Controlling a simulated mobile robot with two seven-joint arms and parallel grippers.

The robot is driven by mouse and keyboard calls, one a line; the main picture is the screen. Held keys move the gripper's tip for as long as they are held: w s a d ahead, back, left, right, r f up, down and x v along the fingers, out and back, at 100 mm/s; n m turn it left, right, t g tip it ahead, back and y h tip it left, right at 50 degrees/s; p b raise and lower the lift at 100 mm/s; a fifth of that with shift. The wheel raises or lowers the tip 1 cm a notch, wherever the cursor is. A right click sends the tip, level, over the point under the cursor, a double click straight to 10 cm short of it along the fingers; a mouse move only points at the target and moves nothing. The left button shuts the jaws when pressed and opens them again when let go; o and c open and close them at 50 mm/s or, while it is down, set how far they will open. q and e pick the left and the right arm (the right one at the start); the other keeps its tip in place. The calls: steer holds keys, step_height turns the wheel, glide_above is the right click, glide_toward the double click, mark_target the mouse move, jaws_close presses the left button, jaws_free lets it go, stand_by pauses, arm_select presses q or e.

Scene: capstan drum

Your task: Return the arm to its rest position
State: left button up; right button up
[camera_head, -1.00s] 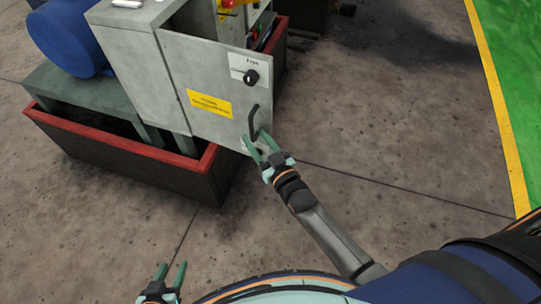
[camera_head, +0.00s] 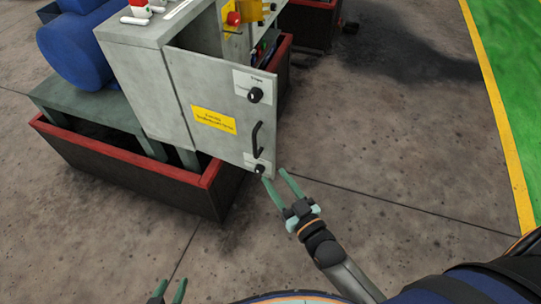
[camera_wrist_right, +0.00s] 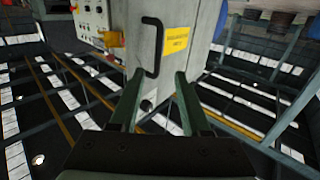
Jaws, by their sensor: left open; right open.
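My right gripper (camera_head: 280,187) is open and empty, just below and in front of the grey cabinet door (camera_head: 196,88). The door stands open and has a black handle (camera_head: 257,138), a yellow label and black knobs. The gripper is apart from the handle. In the right wrist view the open fingers (camera_wrist_right: 160,105) point at the door, with the handle (camera_wrist_right: 151,45) beyond them and nothing between them. My left gripper (camera_head: 168,290) is open and empty at the bottom edge of the head view, partly cut off.
The cabinet stands in a red-rimmed tray (camera_head: 130,153) beside a blue drum (camera_head: 83,52) on a green stand. A yellow-orange box with a red button (camera_head: 234,18) is behind the door. Concrete floor (camera_head: 400,150) to the right is clear, up to a yellow line (camera_head: 494,110).

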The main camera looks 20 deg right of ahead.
steer(key=s+d+f+g+h, duration=0.1)
steer(key=s+d+f+g, duration=0.1)
steer(key=s+f+g, duration=0.6)
steer(key=s+f, duration=0.3)
steer(key=s, duration=0.2)
steer(key=shift+s+d+f+h, duration=0.15)
steer(key=shift+s+f+h, duration=0.15)
steer(key=shift+s, duration=0.05)
stand_by(0.5)
